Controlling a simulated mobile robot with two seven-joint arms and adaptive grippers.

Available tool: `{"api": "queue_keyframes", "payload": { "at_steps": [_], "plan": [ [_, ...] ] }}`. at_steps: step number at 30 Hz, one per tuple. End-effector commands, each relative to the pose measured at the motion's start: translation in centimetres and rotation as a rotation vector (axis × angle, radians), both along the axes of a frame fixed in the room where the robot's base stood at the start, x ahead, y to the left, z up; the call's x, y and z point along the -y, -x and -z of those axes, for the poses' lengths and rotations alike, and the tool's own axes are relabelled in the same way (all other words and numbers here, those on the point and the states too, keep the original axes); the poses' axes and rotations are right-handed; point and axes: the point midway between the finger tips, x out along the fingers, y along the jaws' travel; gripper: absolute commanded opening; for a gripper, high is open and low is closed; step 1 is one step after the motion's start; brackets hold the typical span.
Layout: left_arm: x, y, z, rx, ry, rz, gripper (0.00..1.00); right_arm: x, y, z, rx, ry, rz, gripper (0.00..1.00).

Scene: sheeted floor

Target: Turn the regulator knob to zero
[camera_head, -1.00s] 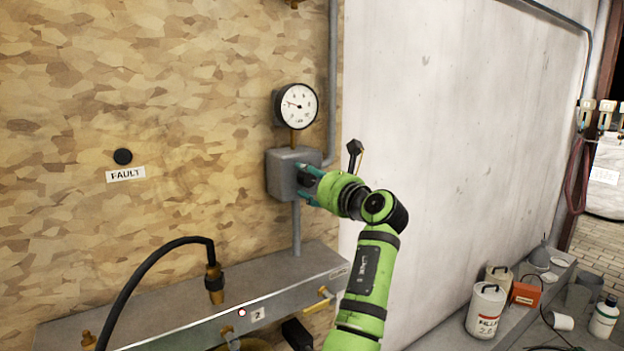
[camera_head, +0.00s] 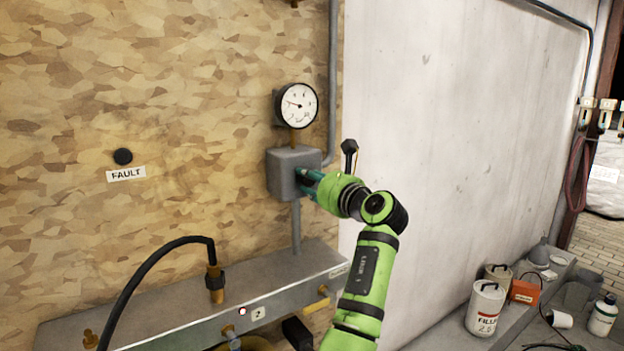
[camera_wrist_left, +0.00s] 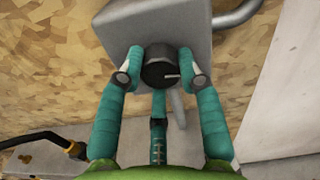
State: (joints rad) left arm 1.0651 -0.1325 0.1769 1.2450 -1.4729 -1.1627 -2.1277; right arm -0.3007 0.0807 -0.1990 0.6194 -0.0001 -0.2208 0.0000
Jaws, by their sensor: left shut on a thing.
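The regulator is a grey box (camera_head: 286,170) on the wooden wall, with a round white gauge (camera_head: 298,105) above it. The gauge's needle points to the left side of the dial. In the left wrist view the black round knob (camera_wrist_left: 160,68) sits on the front of the grey box (camera_wrist_left: 178,24), and a pale line on it points right. My left gripper (camera_wrist_left: 160,76) has its teal fingers on both sides of the knob and is shut on it. In the head view the left gripper (camera_head: 306,180) hides the knob. My right gripper does not show.
A grey ledge (camera_head: 180,308) with a hose fitting (camera_head: 215,284) runs below the box. Cans (camera_head: 486,308) and bottles stand on the shelf at right. Grey pipes run above and below the regulator.

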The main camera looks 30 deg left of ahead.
Motion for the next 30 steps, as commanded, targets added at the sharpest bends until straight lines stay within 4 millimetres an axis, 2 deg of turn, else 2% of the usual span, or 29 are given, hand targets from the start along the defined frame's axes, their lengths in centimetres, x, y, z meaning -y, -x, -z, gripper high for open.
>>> {"api": "queue_keyframes", "payload": {
  "at_steps": [1,13,30],
  "plan": [
    [0.0,0.1,-0.9,0.043,0.0,0.001,0.04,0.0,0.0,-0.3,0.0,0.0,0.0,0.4],
    [-0.1,0.2,-0.9,0.391,0.141,0.002,0.04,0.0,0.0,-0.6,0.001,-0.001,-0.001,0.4],
    [-0.2,0.4,-0.6,0.892,0.347,0.004,0.04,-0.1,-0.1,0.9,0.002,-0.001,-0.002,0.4]
  ]
}}
